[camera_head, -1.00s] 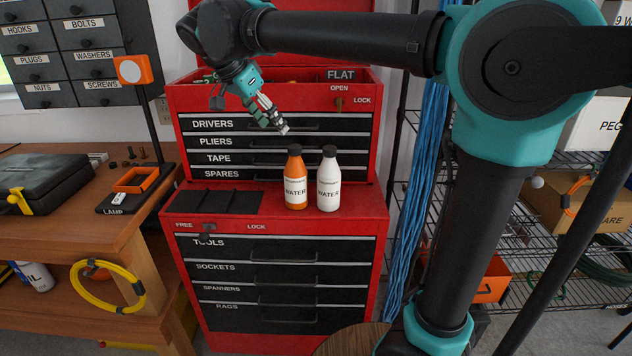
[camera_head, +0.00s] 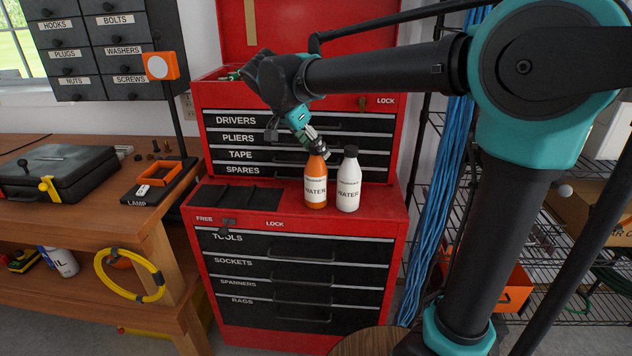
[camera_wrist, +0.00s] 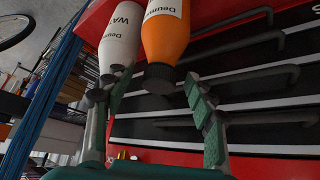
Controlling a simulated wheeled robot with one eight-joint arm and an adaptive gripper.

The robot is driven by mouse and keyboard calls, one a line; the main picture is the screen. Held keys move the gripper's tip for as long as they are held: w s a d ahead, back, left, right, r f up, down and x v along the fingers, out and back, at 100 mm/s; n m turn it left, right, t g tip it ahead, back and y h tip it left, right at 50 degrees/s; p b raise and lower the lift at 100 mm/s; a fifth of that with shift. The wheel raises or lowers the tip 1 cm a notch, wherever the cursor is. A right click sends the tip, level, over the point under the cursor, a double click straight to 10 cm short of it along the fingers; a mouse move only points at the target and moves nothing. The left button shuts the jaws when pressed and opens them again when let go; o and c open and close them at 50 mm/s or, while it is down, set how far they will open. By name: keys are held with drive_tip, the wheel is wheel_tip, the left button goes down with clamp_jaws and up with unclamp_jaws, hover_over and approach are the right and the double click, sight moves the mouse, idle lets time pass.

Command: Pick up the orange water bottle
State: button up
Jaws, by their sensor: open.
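The orange water bottle (camera_head: 316,183) stands upright on the red ledge of the tool chest. My gripper (camera_head: 317,147) is at the bottle's top in the head view and covers most of its cap. In the wrist view the orange bottle (camera_wrist: 166,38) appears upside down, its dark cap between the spread fingers of my open gripper (camera_wrist: 148,88). The fingers do not grip it. A white water bottle (camera_head: 347,182) stands close on the right. In the wrist view the white bottle (camera_wrist: 120,38) is on the left, its neck by the left finger.
The red tool chest (camera_head: 300,225) has drawers behind and below the ledge. A dark tray (camera_head: 235,196) lies on the ledge's left part. A workbench (camera_head: 100,200) with a lamp (camera_head: 160,68) and a black case (camera_head: 60,170) is at left. Blue cables (camera_head: 440,190) hang at right.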

sight(316, 176)
drive_tip(key=x, duration=0.5)
clamp_jaws()
idle(0.3)
